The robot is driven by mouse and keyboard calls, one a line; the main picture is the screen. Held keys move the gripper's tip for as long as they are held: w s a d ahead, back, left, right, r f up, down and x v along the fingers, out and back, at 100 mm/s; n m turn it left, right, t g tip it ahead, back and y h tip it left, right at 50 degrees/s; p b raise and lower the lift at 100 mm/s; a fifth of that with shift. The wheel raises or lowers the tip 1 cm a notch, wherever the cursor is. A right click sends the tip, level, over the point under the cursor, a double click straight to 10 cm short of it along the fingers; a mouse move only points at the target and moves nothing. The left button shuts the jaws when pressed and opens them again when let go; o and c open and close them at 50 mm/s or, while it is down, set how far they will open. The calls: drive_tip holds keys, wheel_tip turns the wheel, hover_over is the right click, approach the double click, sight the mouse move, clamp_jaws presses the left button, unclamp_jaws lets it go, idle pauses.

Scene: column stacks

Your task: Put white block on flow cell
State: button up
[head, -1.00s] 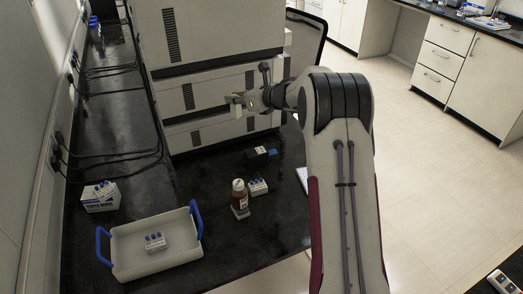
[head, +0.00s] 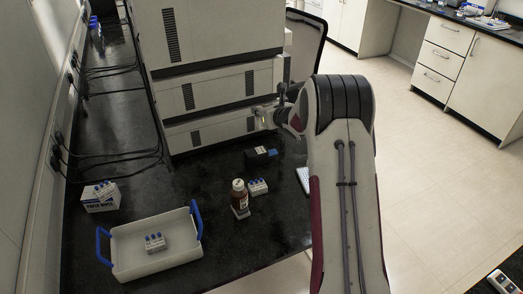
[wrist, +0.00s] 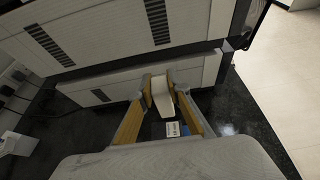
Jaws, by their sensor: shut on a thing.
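My gripper (wrist: 159,88) is shut on the white block (wrist: 162,98), which stands between the two yellowish fingers in the wrist view. In the head view my gripper (head: 261,116) is in front of the lowest level of the stacked machine, above the bench; the block is too small there to make out clearly. A small dark device with a white label and a blue part, apparently the flow cell (head: 260,155), lies on the black bench below the gripper. In the wrist view the flow cell (wrist: 178,130) shows beyond and below the block, apart from it.
The stacked machine (head: 217,90) stands close behind the gripper. A brown bottle (head: 239,194) and a small rack with blue caps (head: 258,187) stand nearer on the bench. A white tray (head: 125,243) with blue handles is at the left.

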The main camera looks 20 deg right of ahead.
drive_tip(key=shift+d+f, duration=0.15)
drive_tip(key=shift+f, duration=0.05)
drive_tip(key=shift+f, duration=0.1)
hover_over(262, 150)
drive_tip(key=shift+w+f, duration=0.15)
drive_tip(key=shift+f, duration=2.85)
drive_tip(key=shift+f, duration=0.1)
drive_tip(key=shift+f, duration=1.8)
drive_tip(key=shift+f, duration=0.15)
drive_tip(key=o, duration=0.9)
